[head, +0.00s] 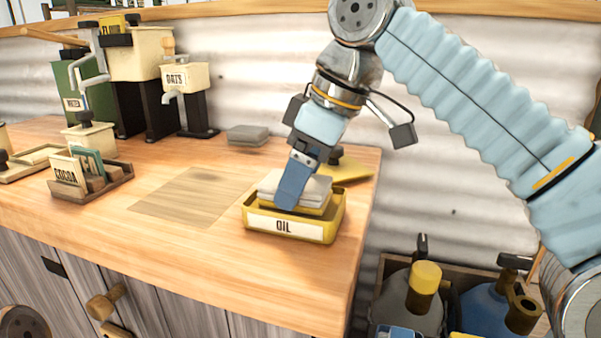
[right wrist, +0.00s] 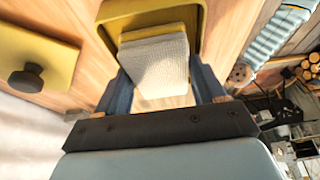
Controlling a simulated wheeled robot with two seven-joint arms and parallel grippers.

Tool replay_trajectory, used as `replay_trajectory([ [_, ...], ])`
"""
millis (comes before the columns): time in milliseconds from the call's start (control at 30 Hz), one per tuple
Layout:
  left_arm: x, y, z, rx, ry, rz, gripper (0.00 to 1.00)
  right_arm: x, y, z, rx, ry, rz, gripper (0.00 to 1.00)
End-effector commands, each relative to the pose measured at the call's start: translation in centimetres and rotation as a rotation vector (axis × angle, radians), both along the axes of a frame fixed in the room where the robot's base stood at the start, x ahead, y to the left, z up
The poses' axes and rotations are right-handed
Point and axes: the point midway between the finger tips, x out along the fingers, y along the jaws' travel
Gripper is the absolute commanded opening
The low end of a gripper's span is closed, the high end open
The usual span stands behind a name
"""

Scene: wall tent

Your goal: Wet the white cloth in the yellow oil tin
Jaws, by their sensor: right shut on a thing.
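The yellow oil tin (head: 249,226), with a white OIL label, stands open near the right end of the wooden counter. My right gripper (head: 292,190) points down over it and is shut on the folded white cloth (head: 318,187). In the right wrist view the cloth (right wrist: 158,68) sits between the two blue fingers (right wrist: 160,88), at the tin's opening (right wrist: 199,22). Yellow shows just below the cloth; I cannot tell how deep the cloth reaches. My left gripper is not in view.
A yellow lid (head: 350,173) with a dark knob lies behind the tin. A folded grey cloth (head: 247,134) lies farther back. A cocoa rack (head: 100,186) and an oats dispenser (head: 187,78) stand left. A bottle crate (head: 385,268) is below right. Mid-counter is clear.

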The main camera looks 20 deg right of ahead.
Motion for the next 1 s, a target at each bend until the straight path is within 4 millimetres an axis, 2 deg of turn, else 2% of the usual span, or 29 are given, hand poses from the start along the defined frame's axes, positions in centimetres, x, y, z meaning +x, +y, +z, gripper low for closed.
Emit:
replay_trajectory([
  [33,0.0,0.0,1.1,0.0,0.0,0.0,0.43,0.0,0.0,1.1,0.001,-0.002,0.0,0.38],
  [467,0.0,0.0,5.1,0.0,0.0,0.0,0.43,0.0,0.0,4.8,0.002,-0.004,-0.001,0.38],
  [733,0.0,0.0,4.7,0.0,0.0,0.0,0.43,0.0,0.0,6.4,0.003,-0.006,0.0,0.38],
  [1000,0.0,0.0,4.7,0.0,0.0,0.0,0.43,0.0,0.0,6.6,0.003,-0.005,-0.001,0.38],
])
